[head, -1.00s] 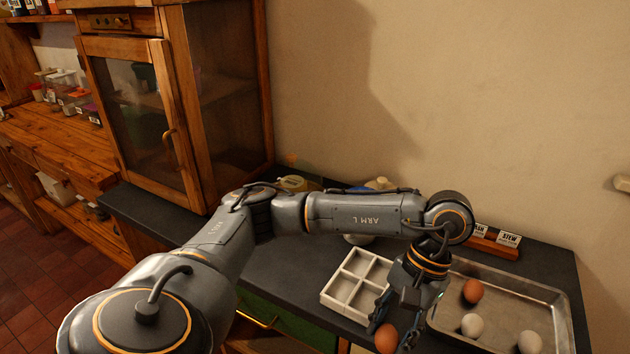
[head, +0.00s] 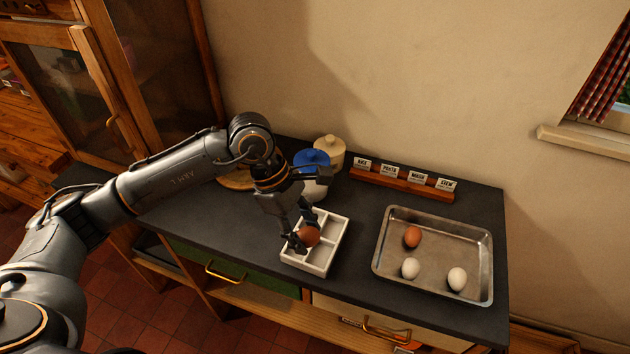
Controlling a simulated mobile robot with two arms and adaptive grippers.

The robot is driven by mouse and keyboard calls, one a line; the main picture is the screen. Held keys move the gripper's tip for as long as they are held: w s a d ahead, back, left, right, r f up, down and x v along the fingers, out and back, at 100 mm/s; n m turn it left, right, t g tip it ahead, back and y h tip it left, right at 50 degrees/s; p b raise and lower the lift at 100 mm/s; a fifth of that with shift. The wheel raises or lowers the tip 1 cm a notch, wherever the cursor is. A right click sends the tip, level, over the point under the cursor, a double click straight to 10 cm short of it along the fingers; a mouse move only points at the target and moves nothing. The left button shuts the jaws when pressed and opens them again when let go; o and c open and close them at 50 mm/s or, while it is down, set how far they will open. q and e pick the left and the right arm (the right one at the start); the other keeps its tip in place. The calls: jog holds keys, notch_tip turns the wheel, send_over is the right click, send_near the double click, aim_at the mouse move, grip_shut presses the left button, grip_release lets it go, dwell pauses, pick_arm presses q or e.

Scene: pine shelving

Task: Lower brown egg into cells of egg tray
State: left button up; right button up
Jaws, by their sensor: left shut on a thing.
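My left gripper (head: 300,240) is shut on a brown egg (head: 309,236). It holds the egg over the white egg tray (head: 322,264), near the tray's middle. I cannot tell whether the egg touches the tray. The tray has square cells, and those that show look empty; the gripper and egg hide part of it. Another brown egg (head: 412,237) lies in the metal pan to the right. My right gripper is not in view.
The metal pan (head: 384,265) also holds two white eggs (head: 410,268) (head: 457,279). A blue-lidded jar (head: 312,160) and a cream jar (head: 329,152) stand behind the tray. A wooden rack (head: 400,183) with label cards stands at the back. Dark counter lies bare between tray and pan.

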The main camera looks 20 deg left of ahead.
aim_at(314, 228)
pick_arm(q)
jog(key=r+n+t+p, duration=0.1)
jog(key=n, duration=0.1)
jog(key=w+d+r+n+p, duration=0.1)
jog(key=r+n, duration=0.1)
jog(key=w+r+n+t+p, duration=0.1)
jog(key=r+n+p, duration=0.1)
jog(key=shift+w+d+t, duration=0.1)
jog(key=shift+d+t, duration=0.05)
jog(key=shift+t, duration=0.15)
pick_arm(e)
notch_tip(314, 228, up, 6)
jog(key=p, duration=0.1)
pick_arm(q)
notch_tip(314, 228, down, 9)
jog(key=n+b, duration=0.2)
jog(key=b, duration=0.3)
jog(key=shift+w+n+t+y, duration=0.3)
jog(key=shift+w+y, duration=0.1)
jog(key=shift+w, duration=0.05)
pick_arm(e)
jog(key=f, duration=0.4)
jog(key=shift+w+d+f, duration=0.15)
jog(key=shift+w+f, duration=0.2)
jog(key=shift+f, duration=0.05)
pick_arm(q)
jog(key=shift+d, duration=0.1)
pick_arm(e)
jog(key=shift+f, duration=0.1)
